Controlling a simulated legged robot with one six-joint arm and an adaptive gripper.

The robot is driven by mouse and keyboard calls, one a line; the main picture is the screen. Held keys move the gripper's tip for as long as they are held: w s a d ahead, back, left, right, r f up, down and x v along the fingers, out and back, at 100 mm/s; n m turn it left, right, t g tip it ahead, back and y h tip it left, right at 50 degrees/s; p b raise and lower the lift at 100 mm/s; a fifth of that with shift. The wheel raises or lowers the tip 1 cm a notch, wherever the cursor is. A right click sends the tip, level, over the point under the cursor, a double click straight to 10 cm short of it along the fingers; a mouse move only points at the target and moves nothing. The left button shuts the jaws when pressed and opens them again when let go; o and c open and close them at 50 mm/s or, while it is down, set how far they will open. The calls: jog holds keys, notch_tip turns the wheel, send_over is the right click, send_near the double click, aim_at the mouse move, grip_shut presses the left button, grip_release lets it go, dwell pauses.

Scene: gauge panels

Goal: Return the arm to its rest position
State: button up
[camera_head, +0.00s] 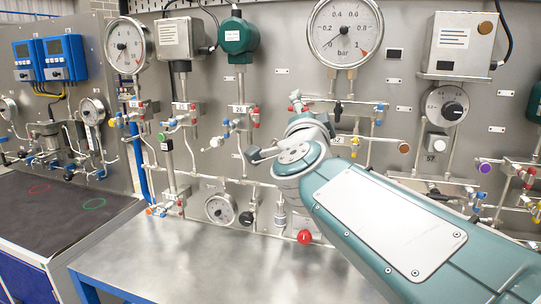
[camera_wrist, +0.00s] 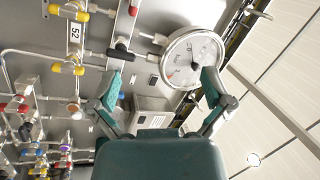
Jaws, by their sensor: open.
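My arm (camera_head: 385,225) reaches from the lower right of the head view over the bench toward the gauge panel (camera_head: 285,95). Its joint end is near the middle of the picture, in front of the pipes. My gripper (camera_wrist: 162,88) shows in the wrist view with its two green-padded fingers spread wide and nothing between them. In the head view the fingers cannot be made out clearly. In the wrist view a round gauge (camera_wrist: 191,58) appears behind the right finger, and pipes with valves fill the left side.
A metal bench (camera_head: 190,262) lies below the panel, its visible top clear. A large bar gauge (camera_head: 344,30) and a red knob (camera_head: 304,237) are near my arm. A dark-topped table (camera_head: 60,215) stands at the left.

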jog(key=s+d+f+n+g, duration=0.2)
jog(key=s+f+n+g, duration=0.2)
jog(key=s+f, duration=0.4)
jog(key=s+d+f+n+g+y, duration=0.1)
jog(key=s+d+f+n+g, duration=0.2)
jog(key=s+f, duration=0.6)
jog(key=s+d+f+n+g+y, duration=0.1)
jog(key=s+d+f+n+g, duration=0.2)
jog(key=s+f+n+g, duration=0.4)
notch_tip(320, 180, down, 8)
jog(key=shift+s+d+f, duration=0.1)
jog(key=shift+s+d, duration=0.15)
jog(key=shift+s, duration=0.8)
